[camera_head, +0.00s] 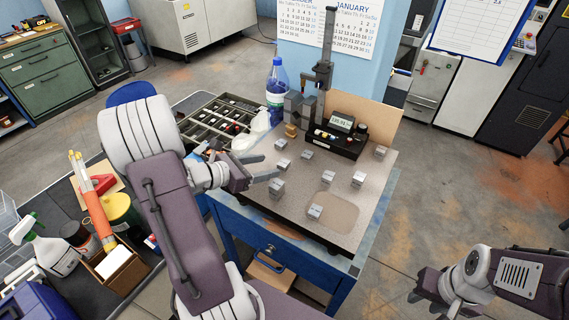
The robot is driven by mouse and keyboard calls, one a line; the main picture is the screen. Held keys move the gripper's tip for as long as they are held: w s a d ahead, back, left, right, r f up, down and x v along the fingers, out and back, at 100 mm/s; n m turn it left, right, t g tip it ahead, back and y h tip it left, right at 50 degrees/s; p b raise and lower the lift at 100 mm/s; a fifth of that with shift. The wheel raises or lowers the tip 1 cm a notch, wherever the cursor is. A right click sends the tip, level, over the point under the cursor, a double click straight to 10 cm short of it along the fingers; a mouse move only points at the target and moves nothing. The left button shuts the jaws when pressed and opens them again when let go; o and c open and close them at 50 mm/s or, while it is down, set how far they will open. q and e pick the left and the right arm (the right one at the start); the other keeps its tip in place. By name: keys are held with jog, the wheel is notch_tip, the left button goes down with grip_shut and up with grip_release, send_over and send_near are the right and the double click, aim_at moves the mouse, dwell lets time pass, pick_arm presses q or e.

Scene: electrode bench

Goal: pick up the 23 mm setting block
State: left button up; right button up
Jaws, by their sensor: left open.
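Several small grey metal blocks stand spread over the speckled surface plate (300,190) on the blue bench. One block (276,187) is at the plate's left edge, another (315,212) near the front, others at the middle (329,177), right (358,179) and back (283,162). Their markings are too small to read, so I cannot tell which is the 23 mm setting block. My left gripper (268,167) is open and empty over the plate's left side, close to the left-edge block. My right gripper (424,303) is at the lower right, away from the bench; its jaw state is unclear.
A height gauge (322,75) and a black instrument with a display (340,125) stand at the plate's back. A blue-capped bottle (277,90) and a compartment tray (218,122) are at the back left. A side table holds a spray bottle (47,250) and tins.

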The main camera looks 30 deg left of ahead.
aim_at(281, 163)
pick_arm(q)
jog(key=x, duration=0.3)
jog(key=p+x, duration=0.1)
jog(key=x, duration=0.2)
jog(key=shift+w+a+f, duration=0.1)
jog(key=shift+w+f, duration=0.2)
jog(key=shift+f, duration=0.05)
grip_shut()
